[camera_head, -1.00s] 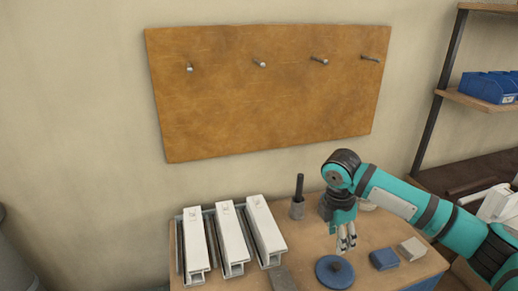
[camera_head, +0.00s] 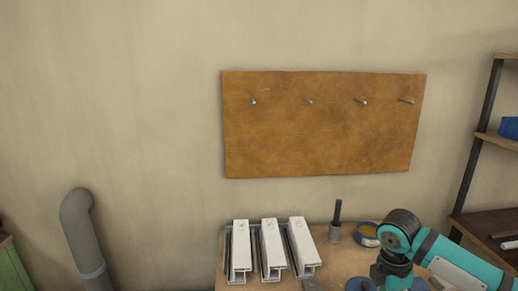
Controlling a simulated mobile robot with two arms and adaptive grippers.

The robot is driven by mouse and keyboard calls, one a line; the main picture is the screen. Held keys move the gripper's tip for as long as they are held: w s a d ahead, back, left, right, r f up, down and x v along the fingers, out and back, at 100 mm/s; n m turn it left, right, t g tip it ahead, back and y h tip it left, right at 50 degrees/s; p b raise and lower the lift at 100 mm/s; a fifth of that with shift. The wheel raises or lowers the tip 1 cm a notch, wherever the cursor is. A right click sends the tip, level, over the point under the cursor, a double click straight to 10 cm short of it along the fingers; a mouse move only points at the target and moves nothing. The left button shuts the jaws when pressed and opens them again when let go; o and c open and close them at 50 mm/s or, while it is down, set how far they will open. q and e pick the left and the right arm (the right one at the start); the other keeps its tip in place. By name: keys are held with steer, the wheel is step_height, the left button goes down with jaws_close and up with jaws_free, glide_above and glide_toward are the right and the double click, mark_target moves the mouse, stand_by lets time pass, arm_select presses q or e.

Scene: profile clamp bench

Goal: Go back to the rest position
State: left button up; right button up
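My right arm reaches in from the lower right of the head view, teal with dark joints. Its wrist is over the right part of the wooden bench (camera_head: 345,262). The fingers of the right gripper are too hidden at the bottom edge to tell their state. My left gripper is out of view. Several white profiles stand in a grey rack on the bench; one is the middle profile (camera_head: 271,246).
A dark-handled tool stands in a grey holder (camera_head: 335,234). A blue round container (camera_head: 367,233) is behind my wrist. A wooden board (camera_head: 320,130) with several pegs hangs on the wall. A shelf (camera_head: 480,160) is at right and a grey pipe (camera_head: 82,235) at left.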

steer(key=s+a+f+m+t+y, duration=0.15)
steer(key=s+a+f+m, duration=0.25)
steer(key=s+a+f, duration=0.4)
steer(key=s+a+f+m+t+y, duration=0.1)
steer(key=s+a+f+m+y, duration=0.35)
steer(key=a, duration=0.55)
steer(key=s+d+f+m+h, duration=0.2)
steer(key=s+d+m+h, duration=0.2)
steer(key=s+d+m, duration=0.7)
steer(key=s+a+f+n, duration=0.1)
steer(key=s+f, duration=0.1)
steer(key=f, duration=1.1)
steer(key=s+a+f+n, duration=0.1)
steer(key=f+n, duration=0.1)
steer(key=f, duration=1.2)
steer(key=s+d+f+g, duration=0.1)
steer(key=s+d+f, duration=0.1)
steer(key=s+f, duration=1.3)
steer(key=shift+s+d+f+g, duration=0.15)
steer(key=shift+s+d+g, duration=0.2)
steer(key=shift+s, duration=0.55)
